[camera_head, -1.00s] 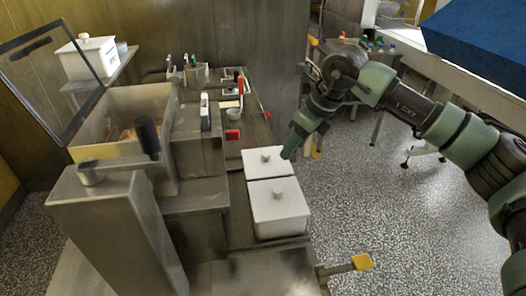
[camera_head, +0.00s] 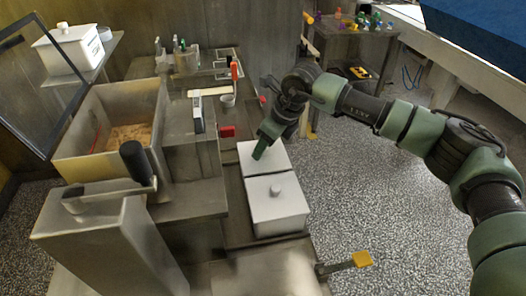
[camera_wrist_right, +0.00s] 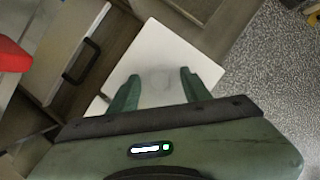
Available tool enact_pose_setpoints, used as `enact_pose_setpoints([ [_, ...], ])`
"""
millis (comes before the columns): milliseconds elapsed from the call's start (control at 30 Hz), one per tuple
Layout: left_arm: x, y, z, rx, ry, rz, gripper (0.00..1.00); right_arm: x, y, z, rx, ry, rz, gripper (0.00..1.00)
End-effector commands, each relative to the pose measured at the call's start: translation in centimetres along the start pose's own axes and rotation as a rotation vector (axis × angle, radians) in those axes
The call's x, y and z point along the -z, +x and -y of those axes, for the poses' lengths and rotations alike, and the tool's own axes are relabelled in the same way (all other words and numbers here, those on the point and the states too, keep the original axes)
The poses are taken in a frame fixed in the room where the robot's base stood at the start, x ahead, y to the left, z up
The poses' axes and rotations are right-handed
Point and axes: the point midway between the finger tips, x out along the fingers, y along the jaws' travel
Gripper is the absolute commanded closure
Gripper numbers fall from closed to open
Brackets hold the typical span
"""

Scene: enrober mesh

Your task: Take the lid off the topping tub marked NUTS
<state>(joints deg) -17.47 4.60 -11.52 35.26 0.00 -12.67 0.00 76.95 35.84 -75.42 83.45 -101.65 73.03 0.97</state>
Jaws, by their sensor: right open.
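Two white lidded tubs stand one behind the other on the steel bench in the head view: the nearer tub (camera_head: 280,212) with a round knob on its lid, and the farther tub (camera_head: 280,158). I cannot read NUTS on either of them. My right gripper (camera_head: 259,155) is over the farther tub, pointing down, and hides its knob. In the right wrist view, the open fingers (camera_wrist_right: 160,78) straddle the middle of that tub's white lid (camera_wrist_right: 165,45), with a faint knob between them. Contact cannot be told. My left gripper is not in view.
A third white lidded tub (camera_head: 67,48) stands on a shelf at the upper left. A steel machine with a black-handled lever (camera_head: 135,160) is left of the tubs. A yellow-ended handle (camera_head: 362,259) sticks out at the front right. Speckled floor lies to the right.

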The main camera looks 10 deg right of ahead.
Motion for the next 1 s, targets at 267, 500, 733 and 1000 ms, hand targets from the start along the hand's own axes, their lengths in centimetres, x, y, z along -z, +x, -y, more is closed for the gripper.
enact_pose_setpoints([
  [267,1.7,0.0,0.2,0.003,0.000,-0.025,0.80,0.0,0.1,0.0,0.001,0.000,0.000,0.69],
  [500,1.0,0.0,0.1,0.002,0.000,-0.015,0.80,0.0,0.1,0.0,0.001,0.000,0.001,1.00],
  [733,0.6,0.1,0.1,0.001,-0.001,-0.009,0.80,-0.1,-0.1,0.0,0.001,0.000,0.002,1.00],
  [1000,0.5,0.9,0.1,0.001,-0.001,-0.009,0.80,-1.2,-2.5,0.1,0.003,-0.002,0.005,1.00],
])
